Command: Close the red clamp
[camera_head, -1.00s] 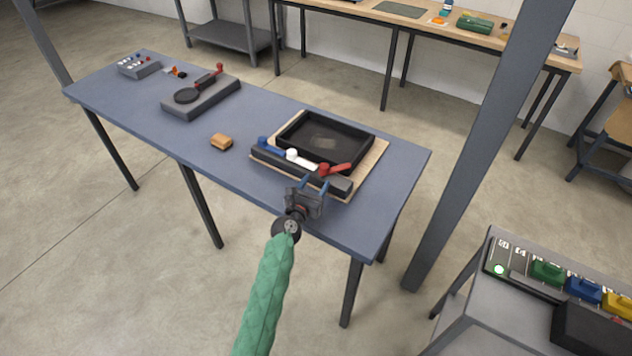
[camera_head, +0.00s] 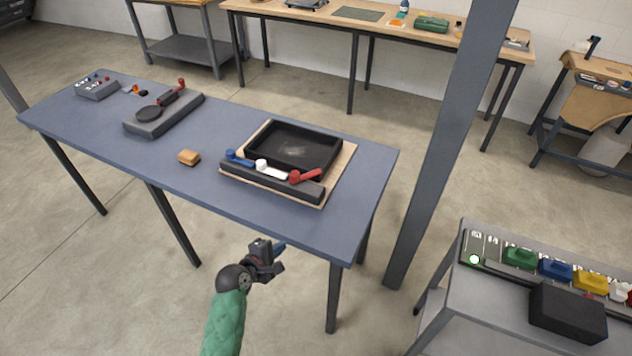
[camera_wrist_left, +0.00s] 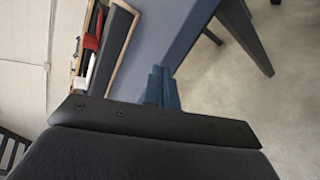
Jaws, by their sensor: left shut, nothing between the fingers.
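The red clamp (camera_head: 306,176) sits at the right end of a dark bar along the front of a black tray (camera_head: 337,161). Its lever points right and slightly up in the picture, while the blue clamp (camera_head: 241,159) and white clamp (camera_head: 272,170) levers slope down to the right along the bar. My left gripper (camera_head: 278,252) is shut and empty, off the table's front edge, below and apart from the clamps. In the left wrist view its shut fingers (camera_wrist_left: 160,85) show, with the red clamp (camera_wrist_left: 93,38) at upper left. My right gripper is out of view.
The blue table (camera_head: 210,172) also bears a tan block (camera_head: 189,158), a grey fixture (camera_head: 165,116) and a button box (camera_head: 97,89). A grey post (camera_head: 440,140) stands right of the table. A grey cart (camera_head: 440,300) with coloured items is at lower right.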

